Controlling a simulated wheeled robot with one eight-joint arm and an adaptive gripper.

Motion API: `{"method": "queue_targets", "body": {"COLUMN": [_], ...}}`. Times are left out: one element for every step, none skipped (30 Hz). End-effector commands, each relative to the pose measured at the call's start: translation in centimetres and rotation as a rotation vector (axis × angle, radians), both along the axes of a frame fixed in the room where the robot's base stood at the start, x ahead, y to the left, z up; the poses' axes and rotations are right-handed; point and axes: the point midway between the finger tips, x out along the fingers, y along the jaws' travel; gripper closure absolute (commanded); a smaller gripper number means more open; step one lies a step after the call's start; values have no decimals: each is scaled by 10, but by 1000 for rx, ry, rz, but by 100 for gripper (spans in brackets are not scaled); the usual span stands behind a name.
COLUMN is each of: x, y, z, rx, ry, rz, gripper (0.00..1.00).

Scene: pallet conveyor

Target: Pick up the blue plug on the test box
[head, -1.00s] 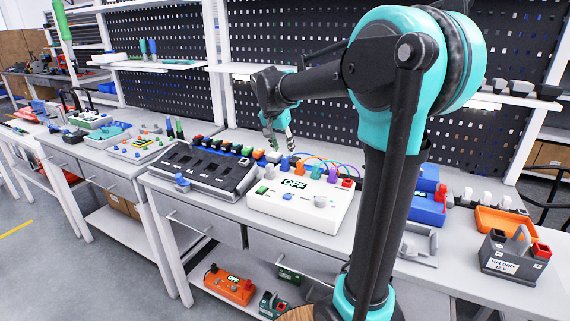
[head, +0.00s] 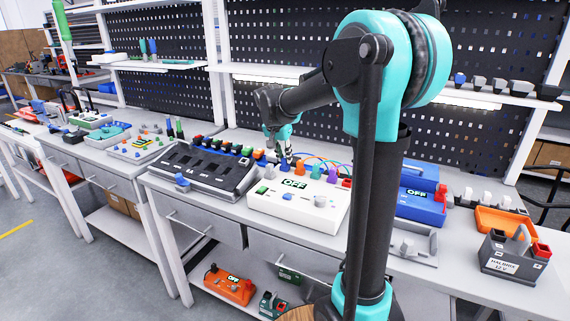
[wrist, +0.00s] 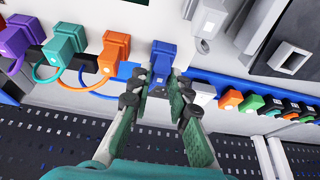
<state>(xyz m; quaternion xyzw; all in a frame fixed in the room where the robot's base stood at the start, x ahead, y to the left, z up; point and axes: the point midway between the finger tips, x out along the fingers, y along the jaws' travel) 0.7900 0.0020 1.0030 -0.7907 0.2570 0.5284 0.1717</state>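The blue plug (wrist: 162,58) sits upright on the white test box (head: 322,215), at the left end of a row of coloured plugs. It also shows in the head view (head: 285,166), just below my gripper (head: 285,151). In the wrist view my gripper (wrist: 165,88) is open, with one fingertip on each side of the blue plug's near end. I cannot tell whether the fingers touch it. The box's display reads OFF.
Orange (wrist: 115,50), teal (wrist: 67,43) and purple (wrist: 20,35) plugs with looped cables stand in the same row. A black box (head: 205,172) is close on the left. A blue box (head: 420,205) stands on the right. A perforated panel rises behind.

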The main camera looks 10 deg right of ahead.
Motion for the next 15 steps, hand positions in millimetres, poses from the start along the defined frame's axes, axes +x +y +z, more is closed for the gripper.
{"method": "queue_targets", "body": {"x": [0, 0, 0, 0, 0, 0, 0, 0, 0, 0, 0, 0, 0, 0, 0], "y": [0, 0, 0, 0, 0, 0, 0, 0, 0, 0, 0, 0, 0, 0, 0], "z": [0, 0, 0, 0, 0, 0, 0, 0, 0, 0, 1, 1, 2, 3, 5], "rx": [0, 0, 0, 0, 0, 0, 0, 0, 0, 0, 0, 0, 0, 0, 0], "ry": [0, 0, 0, 0, 0, 0, 0, 0, 0, 0, 0, 0, 0, 0, 0], "rz": [0, 0, 0, 0, 0, 0, 0, 0, 0, 0, 0, 0, 0, 0, 0], "gripper": [92, 96, 100, 100, 100, 100, 100, 100, 100, 100, 100, 100, 100, 100, 100]}}
